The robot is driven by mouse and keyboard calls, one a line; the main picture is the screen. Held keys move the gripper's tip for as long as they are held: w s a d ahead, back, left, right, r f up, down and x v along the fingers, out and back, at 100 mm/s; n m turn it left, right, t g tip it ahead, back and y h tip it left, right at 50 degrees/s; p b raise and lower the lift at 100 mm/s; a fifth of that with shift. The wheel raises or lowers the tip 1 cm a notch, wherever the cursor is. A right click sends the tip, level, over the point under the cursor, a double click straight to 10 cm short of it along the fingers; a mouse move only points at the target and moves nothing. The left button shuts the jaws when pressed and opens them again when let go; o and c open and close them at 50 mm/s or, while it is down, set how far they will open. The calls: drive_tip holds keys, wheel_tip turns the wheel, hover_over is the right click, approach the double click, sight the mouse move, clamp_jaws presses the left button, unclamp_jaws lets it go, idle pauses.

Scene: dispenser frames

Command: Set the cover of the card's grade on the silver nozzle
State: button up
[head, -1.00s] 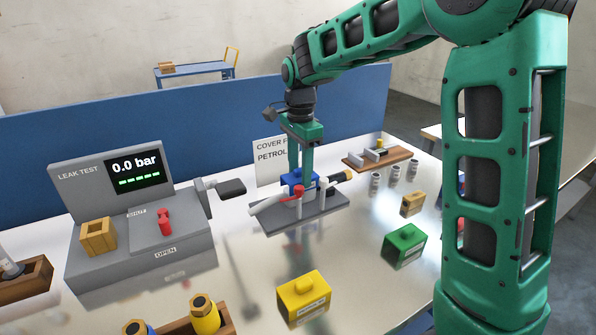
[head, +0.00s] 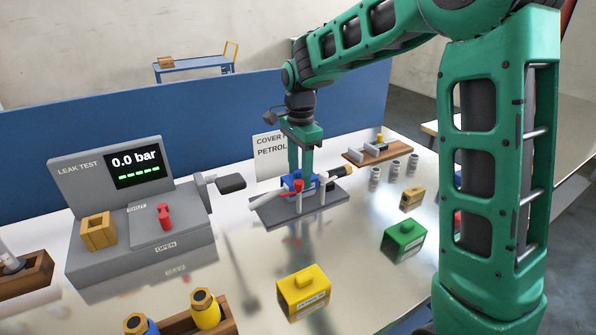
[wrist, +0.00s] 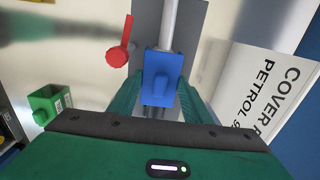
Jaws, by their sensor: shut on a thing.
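My gripper (head: 304,172) points down over the grey stand (head: 262,213) and is shut on a blue cover (head: 287,184). The wrist view shows the blue cover (wrist: 162,75) between my fingers, with the silver nozzle tube (wrist: 171,20) running out beyond it. In the head view the tube (head: 264,202) sticks out to the left of the cover. The cover is at the tube; I cannot tell how far it sits over it. A red lever (head: 298,186) stands beside it. The card (head: 268,160) reads "COVER" and "PETROL 9", with the rest cut off.
A yellow cover (head: 303,290), a green cover (head: 404,242) and a tan block (head: 412,196) stand on the table. The leak tester (head: 85,180) at left reads 0.0 bar. Several small silver cylinders (head: 395,170) stand at right. The table's middle is clear.

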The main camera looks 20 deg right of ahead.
sight(300, 170)
drive_tip(key=shift+f, duration=0.15)
drive_tip(key=o, duration=1.1)
wheel_tip(300, 170, up, 11)
drive_tip(key=shift+w+f, duration=0.1)
drive_tip(key=shift+f, duration=0.05)
